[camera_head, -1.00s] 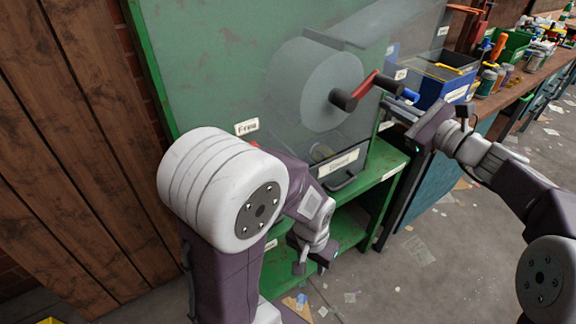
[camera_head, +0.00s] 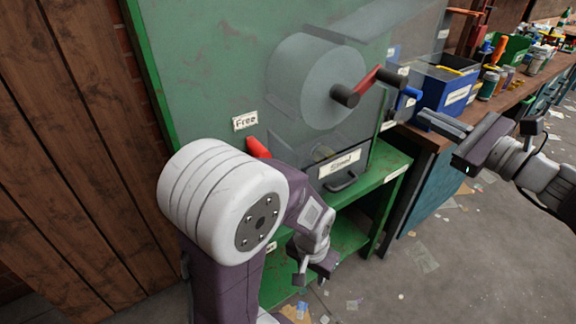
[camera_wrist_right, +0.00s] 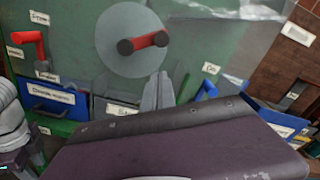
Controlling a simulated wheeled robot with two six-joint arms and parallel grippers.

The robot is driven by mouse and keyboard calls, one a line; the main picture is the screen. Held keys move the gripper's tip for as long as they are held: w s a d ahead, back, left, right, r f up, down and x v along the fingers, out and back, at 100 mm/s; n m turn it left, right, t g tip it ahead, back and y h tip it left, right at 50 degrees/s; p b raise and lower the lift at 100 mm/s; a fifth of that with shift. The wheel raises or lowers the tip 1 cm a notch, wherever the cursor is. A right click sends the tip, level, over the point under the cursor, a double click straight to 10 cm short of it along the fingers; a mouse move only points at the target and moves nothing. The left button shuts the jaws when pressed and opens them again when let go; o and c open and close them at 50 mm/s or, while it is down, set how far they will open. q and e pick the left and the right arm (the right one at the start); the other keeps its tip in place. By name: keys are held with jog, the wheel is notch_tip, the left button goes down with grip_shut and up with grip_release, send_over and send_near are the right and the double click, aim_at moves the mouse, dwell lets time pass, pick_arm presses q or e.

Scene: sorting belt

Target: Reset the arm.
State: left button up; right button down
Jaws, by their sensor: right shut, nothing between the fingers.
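My right gripper (camera_head: 428,118) is shut and empty, above the floor in front of the bench at the right. Its closed grey fingers also show in the right wrist view (camera_wrist_right: 157,92), in front of the green machine. My left gripper (camera_head: 313,268) hangs low in front of the green shelf, below my large white arm joint. It is small and dark in the view, so its opening cannot be told. The green machine (camera_head: 200,60) has a grey drum (camera_head: 310,75) with a red crank (camera_head: 366,80) and dark grip. A red lever (camera_head: 258,147) is partly hidden by my left arm.
A blue bin (camera_head: 446,88) stands on the bench at the right, with jars and tools behind it. A blue handle (camera_head: 406,97) is beside the crank. The green shelf (camera_head: 385,180) is below the machine. Paper scraps lie on open floor.

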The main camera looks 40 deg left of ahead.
dwell(0.4)
jog(key=s+d+f+n+g+h, duration=0.1)
jog(key=s+d+f+h, duration=0.25)
jog(key=f, duration=0.35)
jog(key=s+d+f+n+g+h, duration=0.1)
jog(key=s+d+f+h, duration=0.1)
jog(key=s+f, duration=0.4)
jog(key=s+d+f+n+g+h, duration=0.1)
jog(key=s+d+f+h, duration=0.2)
jog(key=f, duration=0.5)
jog(key=s+d+f+n+g+h, duration=0.3)
jog(key=s+d+f+n+h, duration=0.5)
jog(key=s+d+f+n, duration=0.6)
notch_tip(320, 180, up, 26)
jog(key=w+d+m+t+p, duration=0.1)
jog(key=w+d+p, duration=0.1)
jog(key=p, duration=2.5)
jog(key=shift+w+d+r, duration=0.15)
jog(key=shift+d, duration=0.15)
